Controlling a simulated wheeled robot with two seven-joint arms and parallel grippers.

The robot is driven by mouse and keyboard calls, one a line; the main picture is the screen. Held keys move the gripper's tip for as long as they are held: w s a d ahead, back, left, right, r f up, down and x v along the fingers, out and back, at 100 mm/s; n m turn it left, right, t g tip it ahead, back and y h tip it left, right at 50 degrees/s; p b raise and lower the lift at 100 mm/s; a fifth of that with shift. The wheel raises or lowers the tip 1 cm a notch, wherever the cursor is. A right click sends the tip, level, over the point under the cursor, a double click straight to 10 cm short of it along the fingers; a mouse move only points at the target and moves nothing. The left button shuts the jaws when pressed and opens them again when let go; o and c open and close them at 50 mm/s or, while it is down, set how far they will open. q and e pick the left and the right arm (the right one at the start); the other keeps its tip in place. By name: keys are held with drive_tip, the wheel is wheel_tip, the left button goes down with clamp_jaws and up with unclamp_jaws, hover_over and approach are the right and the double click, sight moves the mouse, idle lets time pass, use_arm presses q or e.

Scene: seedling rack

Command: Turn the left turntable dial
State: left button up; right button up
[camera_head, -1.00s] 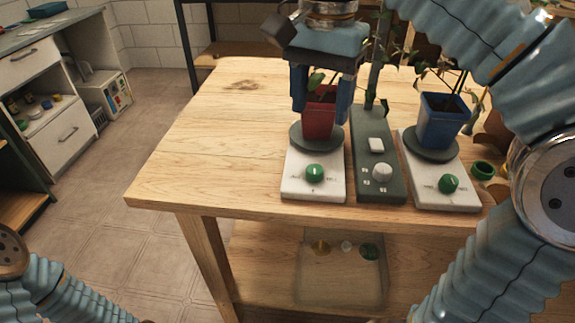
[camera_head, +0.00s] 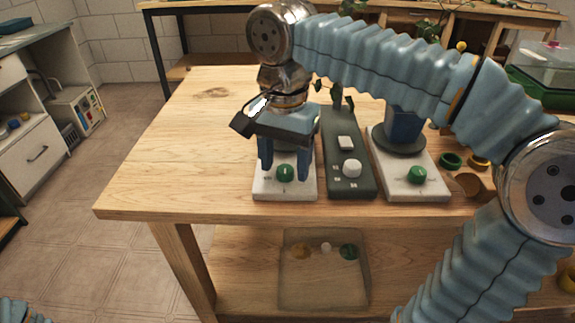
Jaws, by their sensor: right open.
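The left turntable is a white base (camera_head: 262,190) at the table's front, with a green dial (camera_head: 285,173) on its front part. My right gripper (camera_head: 285,172) points down over this base, its blue fingers apart on either side of the dial. I cannot tell whether the fingers touch it. The gripper and wrist hide the left turntable's disc and the red pot. The right turntable (camera_head: 432,188) has its own green dial (camera_head: 417,174) and carries a blue pot (camera_head: 403,124), partly hidden by my right arm. My left gripper is not in view.
A dark green control box (camera_head: 347,184) with a white knob (camera_head: 351,168) and a square button stands between the turntables. Green and yellow rings (camera_head: 451,160) lie at the right. A clear tray sits on the lower shelf. The table's left side is clear.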

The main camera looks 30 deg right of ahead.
drive_tip(key=shift+s+f, duration=0.1)
drive_tip(key=shift+f, duration=0.25)
drive_tip(key=c, duration=1)
drive_tip(key=shift+c, duration=0.2)
